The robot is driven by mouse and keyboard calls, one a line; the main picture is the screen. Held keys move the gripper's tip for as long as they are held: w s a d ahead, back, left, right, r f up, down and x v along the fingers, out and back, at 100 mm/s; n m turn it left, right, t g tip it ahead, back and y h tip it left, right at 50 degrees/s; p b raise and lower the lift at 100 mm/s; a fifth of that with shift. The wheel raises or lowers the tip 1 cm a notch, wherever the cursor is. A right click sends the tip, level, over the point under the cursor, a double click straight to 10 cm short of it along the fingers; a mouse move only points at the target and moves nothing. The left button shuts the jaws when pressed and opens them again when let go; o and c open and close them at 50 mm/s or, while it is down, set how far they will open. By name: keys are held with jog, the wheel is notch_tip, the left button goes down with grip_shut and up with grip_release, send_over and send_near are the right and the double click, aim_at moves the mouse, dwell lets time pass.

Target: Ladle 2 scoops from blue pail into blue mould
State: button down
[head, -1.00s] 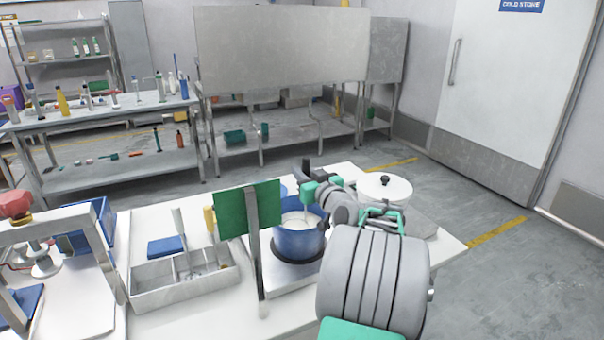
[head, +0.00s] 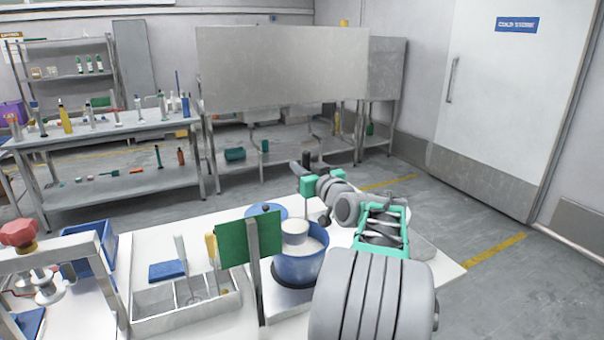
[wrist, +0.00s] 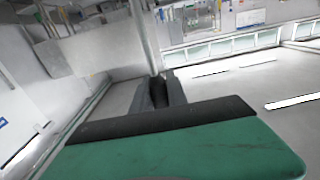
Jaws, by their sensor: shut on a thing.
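The blue pail (head: 300,268) holds white contents and stands on a steel plate on the white worktop. A pale ladle bowl (head: 295,232) hangs over the pail, its lower part at about rim height. What fills the bowl is hard to make out. My gripper (head: 300,170) is above and behind the pail, shut on the ladle's handle. The grey handle (wrist: 140,35) shows between the fingers in the wrist view (wrist: 160,90). A blue open box (head: 92,252) and a flat blue piece (head: 168,271) lie to the left; I cannot tell which is the blue mould.
A green board on a post (head: 249,239) stands just left of the pail. A grey divided tray (head: 155,300) with upright tools lies further left. A press with a red knob (head: 18,235) stands at the far left. A blue lid (head: 262,210) is behind the pail.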

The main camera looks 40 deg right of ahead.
jog(key=shift+r+p, duration=0.95)
jog(key=shift+r, duration=2.05)
